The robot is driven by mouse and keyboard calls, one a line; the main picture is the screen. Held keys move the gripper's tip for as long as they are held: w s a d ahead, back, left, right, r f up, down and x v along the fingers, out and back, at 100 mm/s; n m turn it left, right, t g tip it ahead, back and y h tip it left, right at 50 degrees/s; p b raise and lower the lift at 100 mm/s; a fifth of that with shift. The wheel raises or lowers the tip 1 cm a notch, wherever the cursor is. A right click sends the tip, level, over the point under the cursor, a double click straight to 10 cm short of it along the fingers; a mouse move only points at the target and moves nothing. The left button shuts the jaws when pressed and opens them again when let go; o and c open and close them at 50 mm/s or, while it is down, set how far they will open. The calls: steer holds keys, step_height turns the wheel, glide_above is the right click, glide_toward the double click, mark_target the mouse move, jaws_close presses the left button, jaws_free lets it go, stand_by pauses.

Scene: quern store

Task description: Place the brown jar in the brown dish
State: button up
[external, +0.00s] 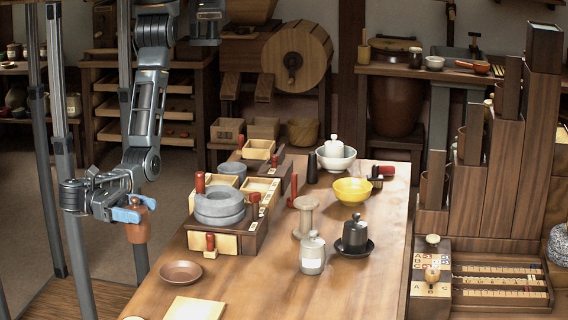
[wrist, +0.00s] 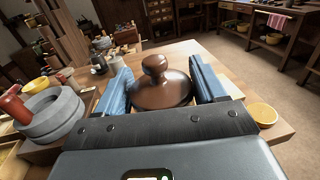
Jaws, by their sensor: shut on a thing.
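The brown jar (external: 138,224) hangs in my gripper (external: 131,213), off the left edge of the table and above the floor. My gripper's blue fingers are shut on it near its lid. In the wrist view the jar's round knob and dark brown lid (wrist: 160,88) show between the two fingers of my gripper (wrist: 163,88). The brown dish (external: 181,272) is a shallow, empty dish at the table's front left. It lies to the right of the jar and lower. I cannot make out the dish in the wrist view.
A grey stone quern (external: 219,206) in a wooden tray stands behind the dish. A pale board (external: 195,308) lies in front of it. A white lidded jar (external: 313,254), a wooden spool (external: 306,216), a black pot (external: 355,234) and a yellow bowl (external: 352,191) stand further right.

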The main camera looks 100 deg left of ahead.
steer(key=shift+s+r, duration=0.15)
steer(key=shift+s, duration=0.6)
steer(key=shift+f+h, duration=0.25)
steer(key=shift+h, duration=0.05)
steer(key=shift+w+a+f, duration=0.5)
steer(key=shift+w+f, duration=1.25)
steer(key=shift+f, duration=0.05)
steer(key=shift+w+a+f, duration=0.45)
steer(key=shift+w+f, duration=1.3)
steer(key=shift+w, duration=0.05)
steer(key=shift+w+a+f, duration=0.5)
steer(key=shift+w+f, duration=1.25)
steer(key=shift+f, duration=0.05)
steer(key=shift+f, duration=0.2)
steer(key=o, duration=1.3)
